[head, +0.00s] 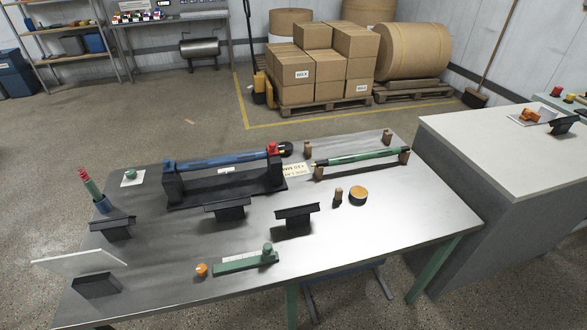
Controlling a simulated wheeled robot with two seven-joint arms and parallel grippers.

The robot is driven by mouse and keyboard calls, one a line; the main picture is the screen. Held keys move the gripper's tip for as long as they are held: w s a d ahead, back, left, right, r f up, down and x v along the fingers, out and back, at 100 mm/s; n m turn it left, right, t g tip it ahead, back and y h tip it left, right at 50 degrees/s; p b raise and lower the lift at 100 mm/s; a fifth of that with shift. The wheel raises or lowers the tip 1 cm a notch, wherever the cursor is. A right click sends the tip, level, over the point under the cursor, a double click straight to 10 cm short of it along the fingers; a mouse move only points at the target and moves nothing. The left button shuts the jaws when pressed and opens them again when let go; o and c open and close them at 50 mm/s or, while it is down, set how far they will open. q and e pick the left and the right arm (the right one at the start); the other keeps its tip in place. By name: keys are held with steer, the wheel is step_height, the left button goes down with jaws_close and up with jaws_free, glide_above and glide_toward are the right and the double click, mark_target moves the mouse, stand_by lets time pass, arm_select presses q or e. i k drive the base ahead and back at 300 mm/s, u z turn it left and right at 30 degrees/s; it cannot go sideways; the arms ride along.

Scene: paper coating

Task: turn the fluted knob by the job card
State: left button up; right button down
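A white card with printed lines (296,171), too small to read, is beside the right end of a blue roller (222,160) in a dark cradle. A dark round knob-like end (285,149) sits at that roller end, just behind the card; I cannot tell whether it is fluted. A small orange knob-like piece (201,270) stands at the table's front, and a small green one (130,174) sits on a white square at the back left. Neither gripper is in view.
The metal table (390,225) also bears a green roller (362,157) on brown posts, black stands (296,216), a green block (246,262), and a tilted white panel (80,261). A grey cabinet (500,150) stands right. The table's right front is clear.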

mark_target(288, 147)
steer(key=k, duration=0.65)
steer(key=z, duration=0.45)
steer(key=i, duration=0.85)
steer(key=z, duration=0.5)
steer(key=i, duration=0.9)
steer(key=u, duration=0.1)
